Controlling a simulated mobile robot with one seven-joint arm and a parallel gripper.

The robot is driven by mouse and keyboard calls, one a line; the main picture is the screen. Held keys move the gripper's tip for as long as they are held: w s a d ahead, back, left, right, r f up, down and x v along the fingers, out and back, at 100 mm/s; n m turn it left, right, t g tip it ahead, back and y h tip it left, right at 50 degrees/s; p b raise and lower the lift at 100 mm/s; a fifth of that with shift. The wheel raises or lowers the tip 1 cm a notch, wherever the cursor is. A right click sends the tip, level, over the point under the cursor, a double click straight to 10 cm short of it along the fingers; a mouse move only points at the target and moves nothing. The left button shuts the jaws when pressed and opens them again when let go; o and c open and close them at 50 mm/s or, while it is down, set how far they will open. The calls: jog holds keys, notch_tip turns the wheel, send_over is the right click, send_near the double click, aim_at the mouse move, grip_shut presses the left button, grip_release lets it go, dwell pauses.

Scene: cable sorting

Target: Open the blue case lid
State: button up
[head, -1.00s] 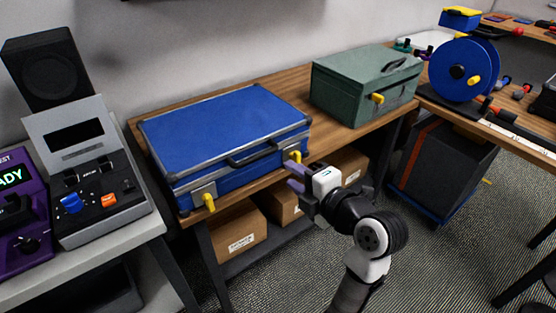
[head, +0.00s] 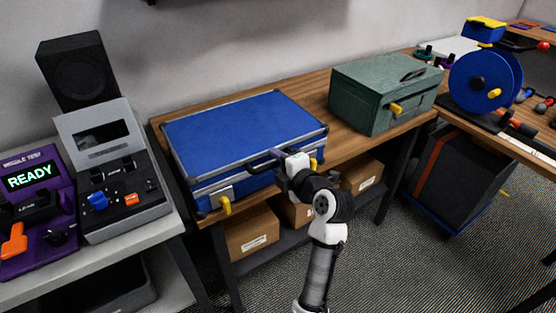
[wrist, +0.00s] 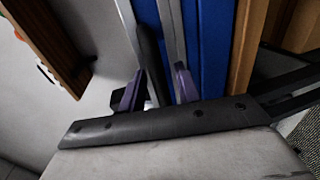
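The blue case (head: 240,125) lies closed on the wooden bench, with silver edge trim and a black handle (head: 262,162) on its front. Two yellow latches show on the front, the left latch (head: 226,206) and the right latch (head: 314,164), partly behind my wrist. My gripper (head: 278,155) is at the front of the case by the right end of the handle. In the wrist view my gripper (wrist: 158,88) has its purple fingers apart, on either side of the dark handle (wrist: 152,60) and silver trim. The blue side (wrist: 209,45) fills the area beside them. Contact cannot be told.
A green toolbox (head: 375,95) stands to the right on the bench (head: 320,85). A blue cable reel (head: 485,80) is farther right. A purple tester (head: 35,195) reading READY and a grey device (head: 120,190) stand left. Cardboard boxes (head: 250,232) sit on the shelf below.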

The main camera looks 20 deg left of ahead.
grip_shut()
dwell(0.3)
